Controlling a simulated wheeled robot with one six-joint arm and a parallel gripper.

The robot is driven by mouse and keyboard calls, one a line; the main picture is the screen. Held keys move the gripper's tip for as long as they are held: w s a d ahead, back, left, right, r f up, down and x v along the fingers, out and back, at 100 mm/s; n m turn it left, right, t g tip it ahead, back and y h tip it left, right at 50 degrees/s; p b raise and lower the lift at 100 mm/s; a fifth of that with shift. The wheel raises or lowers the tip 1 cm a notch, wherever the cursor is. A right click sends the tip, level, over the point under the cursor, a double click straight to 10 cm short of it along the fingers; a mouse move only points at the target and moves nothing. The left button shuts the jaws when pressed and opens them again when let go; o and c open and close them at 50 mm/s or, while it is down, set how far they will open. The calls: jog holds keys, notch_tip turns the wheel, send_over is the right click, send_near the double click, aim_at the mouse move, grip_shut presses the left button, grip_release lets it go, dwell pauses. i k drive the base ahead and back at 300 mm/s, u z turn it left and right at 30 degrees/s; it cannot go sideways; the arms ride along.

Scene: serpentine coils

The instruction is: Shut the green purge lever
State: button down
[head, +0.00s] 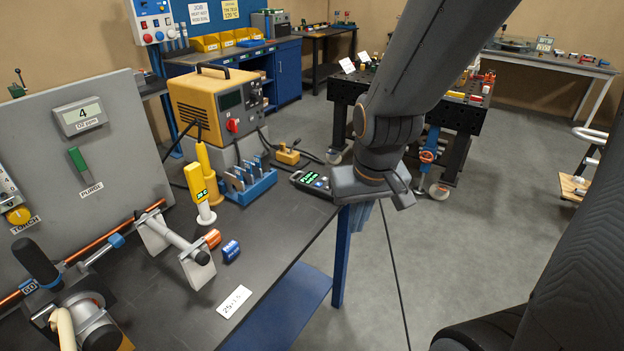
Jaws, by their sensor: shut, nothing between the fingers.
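The green purge lever (77,159) is on the grey panel (130,150) at the left, above the PURGE label (91,190). Its green handle stands nearly upright, leaning slightly, with its top to the left. My gripper (358,218) hangs beyond the bench's right edge, well to the right of the lever and apart from it. It is shut and empty. My wrist hides part of it, and its fingertips are small and hard to make out.
A display reading 4 (83,116) sits above the lever. A yellow torch-like tool (196,185), a blue rack (250,188) and a yellow power unit (215,105) stand between panel and gripper. A copper tube (95,245) runs along the panel's foot. The bench front (275,245) is partly clear.

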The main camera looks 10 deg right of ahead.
aim_at(76, 156)
jog(key=u, duration=1.5)
